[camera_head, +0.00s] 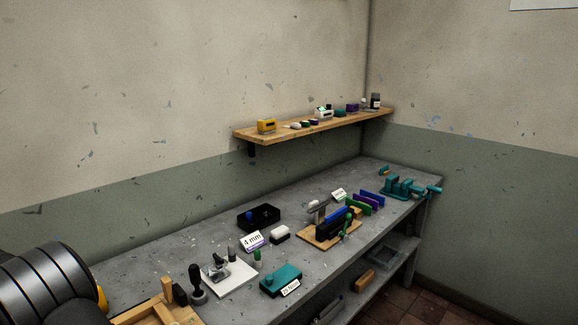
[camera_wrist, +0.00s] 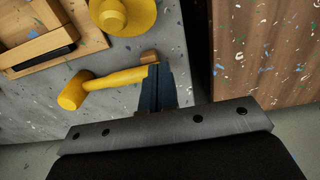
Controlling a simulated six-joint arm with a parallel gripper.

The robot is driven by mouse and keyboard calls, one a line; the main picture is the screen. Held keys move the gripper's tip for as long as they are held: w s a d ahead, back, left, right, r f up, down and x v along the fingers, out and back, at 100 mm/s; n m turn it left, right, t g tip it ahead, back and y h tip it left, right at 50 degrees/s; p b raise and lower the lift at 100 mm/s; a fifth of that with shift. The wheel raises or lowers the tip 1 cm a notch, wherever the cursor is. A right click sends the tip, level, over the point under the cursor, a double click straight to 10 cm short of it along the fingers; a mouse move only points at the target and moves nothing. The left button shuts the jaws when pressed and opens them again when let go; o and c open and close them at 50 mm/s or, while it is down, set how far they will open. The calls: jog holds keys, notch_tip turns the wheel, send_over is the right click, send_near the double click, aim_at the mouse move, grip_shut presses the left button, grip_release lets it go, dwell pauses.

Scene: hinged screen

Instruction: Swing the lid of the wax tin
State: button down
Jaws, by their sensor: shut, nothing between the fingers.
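I cannot pick out the wax tin or its lid for certain in either view. In the wrist view, my gripper (camera_wrist: 155,72) is shut with dark fingers, at the right end of a yellow mallet-shaped thing (camera_wrist: 112,84). Whether the fingertips touch it I cannot tell. A round yellow piece with a knob (camera_wrist: 140,18) lies above, at the top edge, partly cut off. In the head view, my dark arm fills the lower left corner and my gripper is not visible; a bit of yellow (camera_head: 102,297) shows beside the arm.
A wooden frame with a dark slot (camera_wrist: 42,50) is at upper left. In the head view, the grey bench (camera_head: 190,245) holds a black tray (camera_head: 243,221), a teal block (camera_head: 283,282), a white board (camera_head: 240,272), a rack (camera_head: 318,236) and a teal vise (camera_head: 405,188). A shelf (camera_head: 290,133) hangs behind.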

dwell(0.3)
jog(key=s+d+r, duration=0.5)
jog(key=r, duration=0.3)
jog(key=shift+w+d+f, duration=0.1)
jog(key=shift+f, duration=4.8)
jog(key=shift+f, duration=0.4)
jog(key=shift+r, duration=0.1)
notch_tip(320, 180, up, 8)
